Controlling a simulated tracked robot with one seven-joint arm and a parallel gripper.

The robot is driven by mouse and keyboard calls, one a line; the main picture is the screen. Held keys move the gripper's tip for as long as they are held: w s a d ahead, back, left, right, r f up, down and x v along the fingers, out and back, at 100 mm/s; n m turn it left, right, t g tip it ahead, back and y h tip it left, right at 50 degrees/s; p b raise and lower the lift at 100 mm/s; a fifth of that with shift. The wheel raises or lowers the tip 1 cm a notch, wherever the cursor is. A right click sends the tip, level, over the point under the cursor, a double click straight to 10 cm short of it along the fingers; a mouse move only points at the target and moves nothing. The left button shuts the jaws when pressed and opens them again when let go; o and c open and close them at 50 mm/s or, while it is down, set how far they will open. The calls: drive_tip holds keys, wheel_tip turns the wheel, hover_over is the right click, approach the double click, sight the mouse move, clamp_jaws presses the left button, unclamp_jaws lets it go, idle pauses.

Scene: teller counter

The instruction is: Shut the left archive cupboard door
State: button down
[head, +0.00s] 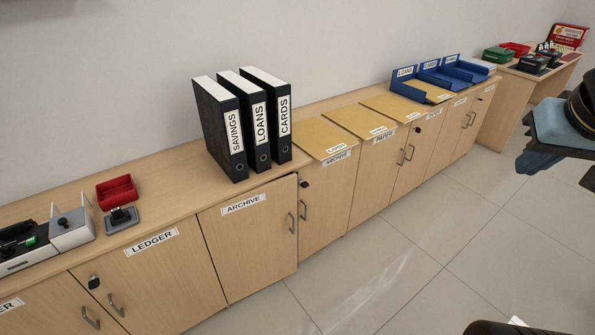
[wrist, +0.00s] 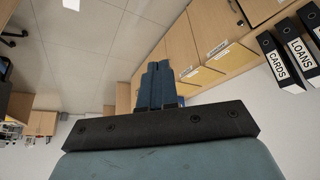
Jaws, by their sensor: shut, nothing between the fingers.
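The left archive cupboard door (head: 248,240) is a light wood panel with an ARCHIVE label, right of the ledger door in the head view. It looks slightly ajar: its right edge stands a little out from the cupboard front, with a narrow dark gap beside it. Its bar handle (head: 292,222) is near that right edge. The right archive door (head: 323,195) beside it looks flush. My gripper (wrist: 160,85) shows blue-grey fingers pressed together, empty, in the wrist view. Part of my arm is at the head view's right edge, well away from the door.
Black binders (head: 226,135) stand on the counter above the archive doors. A red tray (head: 117,192) and a stamp (head: 121,219) sit to their left. Yellow folders (head: 362,120) and blue trays (head: 420,85) lie to the right. The tiled floor (head: 400,245) before the cupboards is clear.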

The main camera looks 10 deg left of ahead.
drive_tip(key=shift+w+a, duration=0.1)
drive_tip(key=shift+w, duration=0.65)
drive_tip(key=shift+w, duration=0.1)
